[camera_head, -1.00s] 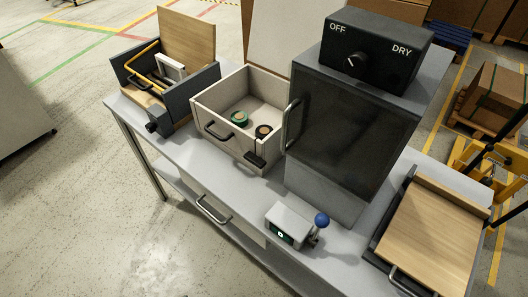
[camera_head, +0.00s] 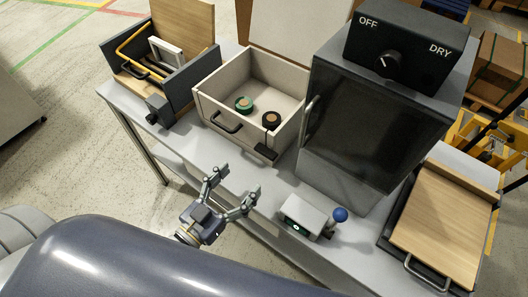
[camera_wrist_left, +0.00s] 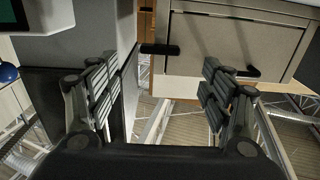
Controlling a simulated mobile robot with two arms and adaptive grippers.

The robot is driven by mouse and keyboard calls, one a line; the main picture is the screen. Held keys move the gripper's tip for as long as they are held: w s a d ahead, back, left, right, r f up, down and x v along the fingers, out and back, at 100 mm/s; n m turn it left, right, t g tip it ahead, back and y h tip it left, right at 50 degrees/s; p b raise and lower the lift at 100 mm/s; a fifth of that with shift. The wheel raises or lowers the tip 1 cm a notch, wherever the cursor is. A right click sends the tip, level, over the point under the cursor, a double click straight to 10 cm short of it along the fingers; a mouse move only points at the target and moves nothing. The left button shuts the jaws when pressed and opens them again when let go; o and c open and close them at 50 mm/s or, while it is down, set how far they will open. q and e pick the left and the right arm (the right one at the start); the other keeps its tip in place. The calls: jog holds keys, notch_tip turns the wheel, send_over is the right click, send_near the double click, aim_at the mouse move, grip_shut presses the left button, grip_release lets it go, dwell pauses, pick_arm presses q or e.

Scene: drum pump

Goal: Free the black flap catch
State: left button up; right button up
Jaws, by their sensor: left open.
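The black flap catch (camera_head: 266,153) is a small dark bar at the right end of the front of a beige open-topped bin (camera_head: 205,106). In the left wrist view the catch (camera_wrist_left: 160,49) shows as a dark horizontal bar at the edge of the bin's front panel, near its handle (camera_wrist_left: 240,72). My left gripper (camera_head: 236,182) is open and empty, in front of the bench, below and left of the catch in the head view. It touches nothing that I can see. In the wrist view its fingers (camera_wrist_left: 160,85) stand wide apart. My right gripper is not in view.
A small box with a display (camera_head: 302,216) and a blue ball (camera_head: 340,215) is near the bench front. A wooden board (camera_head: 440,220) lies at right.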

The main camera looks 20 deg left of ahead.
aim_at(263, 155)
pick_arm(q)
jog(key=p+x, duration=0.1)
jog(key=x, duration=0.9)
jog(key=shift+s, duration=0.1)
jog(key=c, duration=1.1)
